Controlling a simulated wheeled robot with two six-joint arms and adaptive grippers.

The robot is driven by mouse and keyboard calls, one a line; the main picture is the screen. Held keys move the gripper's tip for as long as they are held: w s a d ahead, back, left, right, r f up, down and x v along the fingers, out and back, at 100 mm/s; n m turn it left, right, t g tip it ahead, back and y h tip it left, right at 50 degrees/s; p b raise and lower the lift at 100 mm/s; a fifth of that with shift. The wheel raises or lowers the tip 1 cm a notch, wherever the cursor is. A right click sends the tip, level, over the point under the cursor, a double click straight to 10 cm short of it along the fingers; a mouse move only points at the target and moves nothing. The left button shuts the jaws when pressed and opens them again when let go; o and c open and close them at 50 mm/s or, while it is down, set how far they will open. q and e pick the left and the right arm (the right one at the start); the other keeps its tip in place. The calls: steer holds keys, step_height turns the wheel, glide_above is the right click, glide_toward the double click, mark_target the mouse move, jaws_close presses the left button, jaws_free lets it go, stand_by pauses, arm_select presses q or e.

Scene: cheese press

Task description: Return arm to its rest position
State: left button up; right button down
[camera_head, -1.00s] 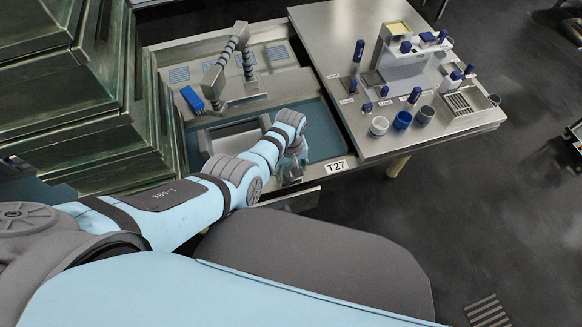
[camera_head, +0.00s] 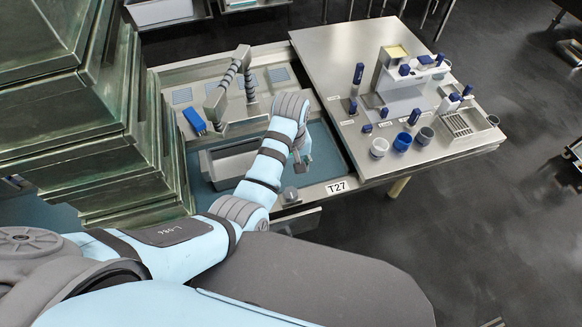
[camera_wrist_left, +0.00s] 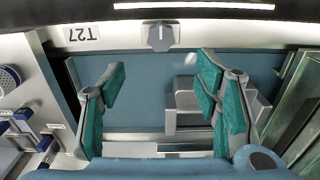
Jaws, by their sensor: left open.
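My left arm (camera_head: 190,235), light blue with grey joints, reaches in from the left over the front of the workbench. My left gripper (camera_head: 302,160) hangs above the blue-floored bay, partly hidden by its own wrist. In the left wrist view its two green-padded fingers (camera_wrist_left: 160,95) stand wide apart with nothing between them. A grey knob (camera_wrist_left: 160,36) on the front rail, beside the T27 label (camera_wrist_left: 82,34), lies beyond the fingertips and apart from them. The knob also shows in the head view (camera_head: 290,195). My right gripper is not in view.
Stacked green metal boxes (camera_head: 75,130) rise close on the left. A grey bin (camera_head: 228,165), a blue block (camera_head: 194,121) and a striped handle frame (camera_head: 228,88) are near the arm. Cups and blue-capped items crowd the steel table (camera_head: 325,50) on the right.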

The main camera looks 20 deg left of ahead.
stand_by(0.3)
arm_select(q)
steer(key=s+a+f+m+t, duration=0.1)
steer(key=s+a+f, duration=0.2)
steer(key=s+a, duration=0.25)
steer(key=s+a+f+m+t, duration=0.1)
steer(key=s+a+f+m, duration=0.2)
steer(key=s, duration=0.4)
steer(key=s+a+r+m+t+y, duration=0.1)
steer(key=s+a+r+m, duration=0.15)
steer(key=s, duration=0.35)
steer(key=s+a+r+m+t, duration=0.1)
steer(key=s+a+r, duration=0.15)
steer(key=s, duration=0.35)
step_height(320, 180, down, 16)
steer(key=f+g, duration=0.1)
steer(key=s+a+f+g, duration=0.1)
steer(key=s+f, duration=1.3)
steer(key=s, duration=0.1)
steer(key=shift+s+a+f+n+g, duration=0.15)
steer(key=shift+a+n+g, duration=0.1)
steer(key=shift+n+g, duration=0.2)
